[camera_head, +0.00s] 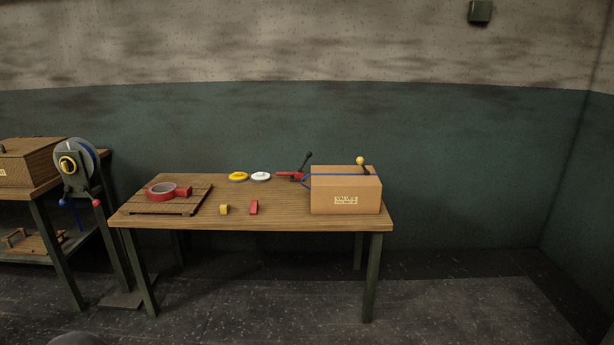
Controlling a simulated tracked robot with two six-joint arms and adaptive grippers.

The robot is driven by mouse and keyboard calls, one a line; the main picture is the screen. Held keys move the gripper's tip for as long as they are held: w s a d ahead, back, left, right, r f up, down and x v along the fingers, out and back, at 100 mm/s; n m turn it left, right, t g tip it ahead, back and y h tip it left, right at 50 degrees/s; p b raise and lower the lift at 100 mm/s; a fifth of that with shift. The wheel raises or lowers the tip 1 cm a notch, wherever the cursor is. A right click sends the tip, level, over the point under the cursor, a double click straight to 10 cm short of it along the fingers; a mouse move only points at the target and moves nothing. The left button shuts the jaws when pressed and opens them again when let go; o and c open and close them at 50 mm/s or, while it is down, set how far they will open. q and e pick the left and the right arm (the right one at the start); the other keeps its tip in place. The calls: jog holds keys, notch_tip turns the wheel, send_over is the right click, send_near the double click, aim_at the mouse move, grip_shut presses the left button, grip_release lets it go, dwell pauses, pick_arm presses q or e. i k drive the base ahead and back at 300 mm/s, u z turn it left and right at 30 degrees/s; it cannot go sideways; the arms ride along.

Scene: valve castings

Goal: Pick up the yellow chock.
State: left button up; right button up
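The yellow chock (224,210) is a small yellow block. It sits on the wooden table (290,222) near the front edge, left of the table's middle, just right of a slatted wooden pallet. A red block (254,207) stands a short way to its right, apart from it. Neither of my grippers shows in the head view.
A pallet (178,208) with a red ring-shaped thing (162,191) is at the table's left. Yellow (238,176) and white (261,176) discs and a red tool (290,175) lie behind. A cardboard box (330,201) labelled VALVES stands right. A shelf with a reel (78,160) stands left.

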aim_at(224, 209)
jog(key=z, duration=0.1)
jog(key=i, duration=1.3)
jog(key=u, duration=0.45)
jog(key=i, duration=1.35)
jog(key=u, duration=0.95)
jog(key=i, duration=0.65)
jog(key=u, duration=0.3)
jog(key=k, duration=0.85)
jog(key=u, duration=0.2)
jog(key=i, duration=0.65)
